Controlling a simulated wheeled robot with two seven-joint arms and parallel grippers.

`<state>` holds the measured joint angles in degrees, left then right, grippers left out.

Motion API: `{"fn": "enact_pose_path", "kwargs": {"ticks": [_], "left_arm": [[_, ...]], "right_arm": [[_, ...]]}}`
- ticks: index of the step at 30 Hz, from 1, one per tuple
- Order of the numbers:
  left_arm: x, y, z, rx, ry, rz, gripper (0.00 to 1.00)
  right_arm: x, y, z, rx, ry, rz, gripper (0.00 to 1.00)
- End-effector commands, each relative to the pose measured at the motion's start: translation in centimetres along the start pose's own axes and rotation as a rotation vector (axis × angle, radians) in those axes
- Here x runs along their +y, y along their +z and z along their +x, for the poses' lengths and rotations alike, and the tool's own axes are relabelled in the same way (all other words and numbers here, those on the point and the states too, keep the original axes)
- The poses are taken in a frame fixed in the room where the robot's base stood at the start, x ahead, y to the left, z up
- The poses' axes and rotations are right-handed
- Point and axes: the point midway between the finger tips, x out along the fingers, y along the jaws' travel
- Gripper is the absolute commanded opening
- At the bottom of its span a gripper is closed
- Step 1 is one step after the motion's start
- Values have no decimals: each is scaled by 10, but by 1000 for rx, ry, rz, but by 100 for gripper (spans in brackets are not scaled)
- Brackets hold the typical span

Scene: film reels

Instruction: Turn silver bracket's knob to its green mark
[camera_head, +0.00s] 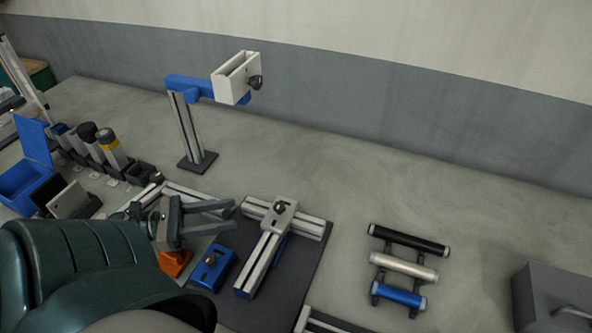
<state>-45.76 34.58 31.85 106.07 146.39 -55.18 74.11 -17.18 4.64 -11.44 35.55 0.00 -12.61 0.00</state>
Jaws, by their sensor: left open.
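A silver-grey bracket (287,218) with a dark knob (280,207) sits on the crossed aluminium rails, right of centre on the dark mat. I cannot make out a green mark on it. My left gripper (230,212) is open and empty, its two dark fingers pointing right, toward the bracket. In the picture the fingertips are a short way left of the knob and apart from it. My right gripper is not in view.
A blue block (212,268) and an orange piece (175,263) lie below my left gripper. A post (186,130) carries a pale holder (231,82) with a dark knob. Bottles stand at left; a rack of three tubes (404,265) stands at right.

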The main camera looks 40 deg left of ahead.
Motion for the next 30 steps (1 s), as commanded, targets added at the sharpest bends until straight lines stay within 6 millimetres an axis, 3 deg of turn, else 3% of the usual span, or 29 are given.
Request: {"fn": "enact_pose_path", "kwargs": {"ticks": [10, 16, 23, 30], "left_arm": [[0, 0, 1, 0, 0, 0, 42], [0, -1, 12, -1, -2, 1, 42], [-1, -1, 42, -2, -5, 3, 42], [0, -1, 85, -2, -5, 3, 42]], "right_arm": [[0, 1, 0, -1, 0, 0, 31], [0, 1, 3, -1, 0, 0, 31], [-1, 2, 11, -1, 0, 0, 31], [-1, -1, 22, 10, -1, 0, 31]]}}
